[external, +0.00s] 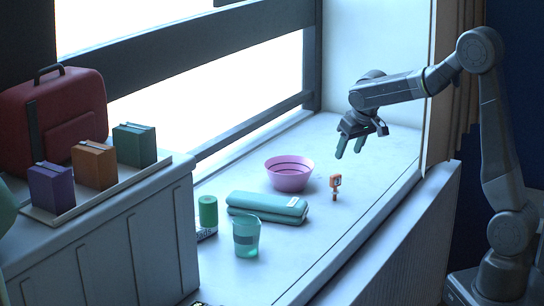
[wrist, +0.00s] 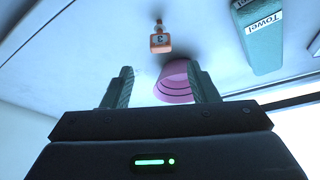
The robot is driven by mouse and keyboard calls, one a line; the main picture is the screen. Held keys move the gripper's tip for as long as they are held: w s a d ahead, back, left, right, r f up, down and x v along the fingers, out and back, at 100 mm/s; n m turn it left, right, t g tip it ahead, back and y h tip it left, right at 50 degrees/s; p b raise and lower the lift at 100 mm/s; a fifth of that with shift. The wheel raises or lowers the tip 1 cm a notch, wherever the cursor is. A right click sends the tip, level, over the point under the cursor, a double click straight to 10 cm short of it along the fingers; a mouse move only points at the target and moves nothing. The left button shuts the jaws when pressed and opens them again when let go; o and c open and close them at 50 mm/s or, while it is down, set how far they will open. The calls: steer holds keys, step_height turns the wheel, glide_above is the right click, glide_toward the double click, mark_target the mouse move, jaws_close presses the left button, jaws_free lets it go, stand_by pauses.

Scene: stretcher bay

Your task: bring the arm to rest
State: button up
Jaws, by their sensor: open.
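My gripper (external: 350,146) is open and empty, with its fingers pointing down above the far right part of the white ledge. The arm reaches in from the right side. In the wrist view the two fingers of my gripper (wrist: 160,88) are spread apart, and nothing is held between them. Beyond them a pink bowl (wrist: 173,84) shows partly behind the right finger. An orange tag-like item (wrist: 160,43) marked with what looks like a 3 lies further off.
A cabinet at left bears a red case (external: 50,125) and three boxes (external: 94,166). The ledge below my gripper is clear.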

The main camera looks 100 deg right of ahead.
mark_target(338, 176)
steer(key=x, duration=1)
steer(key=shift+w+d+f, duration=0.1)
steer(key=shift+d+f, duration=0.1)
steer(key=shift+f, duration=0.05)
step_height(338, 176, up, 10)
steer(key=w+d+f+n+p, duration=0.1)
steer(key=w+d, duration=0.3)
steer(key=w, duration=0.4)
steer(key=w+d+f+n+t+y+p, duration=0.1)
steer(key=w+d+n+p, duration=0.2)
steer(key=w+d, duration=0.2)
steer(key=w+d+n+t+p, duration=0.1)
steer(key=w+d, duration=0.4)
steer(key=w, duration=0.7)
steer(key=shift+d+f+n+y+p, duration=0.2)
steer(key=shift+f+n+y+p, duration=0.2)
steer(key=shift+n+p, duration=0.5)
